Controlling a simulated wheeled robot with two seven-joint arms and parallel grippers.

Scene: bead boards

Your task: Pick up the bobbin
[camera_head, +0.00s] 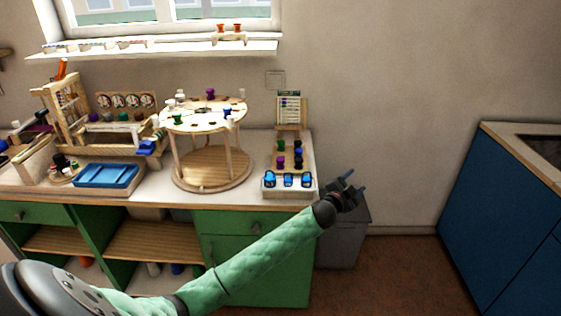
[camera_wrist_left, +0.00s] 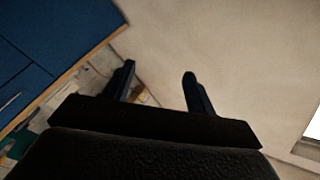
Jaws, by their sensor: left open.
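Several small bobbin-like pieces show in the head view, and I cannot tell which one is the task's bobbin. A purple one (camera_head: 210,93), a green one (camera_head: 177,118) and a blue one (camera_head: 227,112) stand on the upper disc of a round two-level wooden stand (camera_head: 196,121). Dark, green and purple ones (camera_head: 281,161) stand in a tray at the counter's right end. My left gripper (camera_head: 355,181) is open and empty, right of the counter and apart from all of them. Its open fingers also show in the left wrist view (camera_wrist_left: 159,70). My right gripper is out of view.
A blue tray (camera_head: 106,175) and wooden racks stand on the counter's left part. A grey bin (camera_head: 343,240) stands below my left gripper. A blue cabinet (camera_head: 505,215) is at right, with open floor between.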

